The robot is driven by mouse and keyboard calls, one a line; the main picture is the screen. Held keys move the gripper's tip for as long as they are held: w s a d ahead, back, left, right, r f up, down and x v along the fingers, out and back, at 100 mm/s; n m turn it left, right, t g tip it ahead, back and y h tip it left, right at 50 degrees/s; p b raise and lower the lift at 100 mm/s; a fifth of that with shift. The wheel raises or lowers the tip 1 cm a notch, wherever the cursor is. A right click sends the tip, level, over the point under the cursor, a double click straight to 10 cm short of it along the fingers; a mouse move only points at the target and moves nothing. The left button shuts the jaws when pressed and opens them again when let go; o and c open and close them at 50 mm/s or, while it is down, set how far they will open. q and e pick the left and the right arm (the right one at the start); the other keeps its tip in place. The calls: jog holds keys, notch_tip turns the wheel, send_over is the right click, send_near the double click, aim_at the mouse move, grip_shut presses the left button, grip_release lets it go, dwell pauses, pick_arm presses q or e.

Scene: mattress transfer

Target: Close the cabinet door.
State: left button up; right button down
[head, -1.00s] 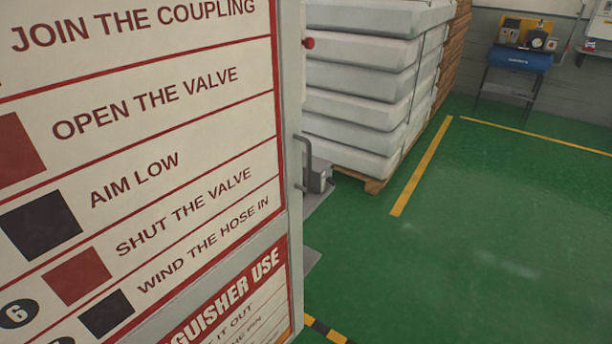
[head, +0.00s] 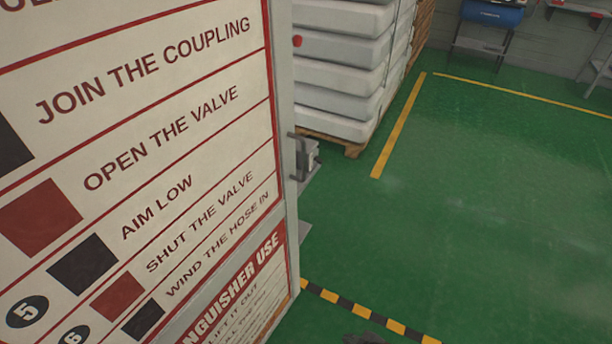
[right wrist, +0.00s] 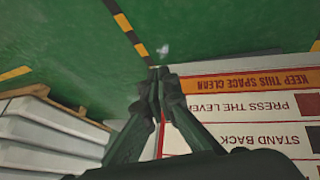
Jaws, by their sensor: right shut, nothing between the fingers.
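The cabinet door (head: 150,150) fills the left of the head view, a pale panel with red-bordered text on its face. A dark handle (head: 295,155) sticks out past its right edge. Only a dark bit of my right gripper (head: 364,338) shows at the bottom edge of the head view, to the right of the door's lower edge. In the right wrist view my right gripper (right wrist: 159,74) is shut and empty. The panel (right wrist: 240,110) appears upside down beside its fingers; whether they touch it I cannot tell. My left gripper is not in view.
White mattresses (head: 345,70) are stacked on a wooden pallet (head: 345,146) behind the door. Black and yellow floor tape (head: 362,311) runs from the door's lower edge to the right. The green floor (head: 480,200) on the right is clear.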

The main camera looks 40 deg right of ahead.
aim_at(283, 179)
jog(key=w+d+r+n+t+p, duration=0.25)
jog(key=w+r+p, duration=0.2)
jog(key=r, duration=0.55)
jog(key=w+d+r+n+t+p, duration=0.2)
jog(key=w+d+r+t+p, duration=0.15)
jog(key=r+p, duration=0.4)
jog(key=w+d+r+n+t+p, duration=0.25)
jog(key=w+r+p, duration=0.2)
jog(key=r, duration=0.75)
jog(key=w+a+r+n+t+y+p, duration=0.1)
jog(key=w+r+n+y+p, duration=0.15)
jog(key=r+n+p, duration=0.65)
jog(key=w+a+r+n+t+y+p, duration=0.15)
jog(key=r+y+p, duration=0.25)
jog(key=r, duration=0.8)
jog(key=shift+n, duration=0.25)
jog(key=p+x, duration=0.2)
jog(key=x, duration=1.1)
jog(key=shift+a+f+p, duration=0.2)
jog(key=shift+p, duration=0.1)
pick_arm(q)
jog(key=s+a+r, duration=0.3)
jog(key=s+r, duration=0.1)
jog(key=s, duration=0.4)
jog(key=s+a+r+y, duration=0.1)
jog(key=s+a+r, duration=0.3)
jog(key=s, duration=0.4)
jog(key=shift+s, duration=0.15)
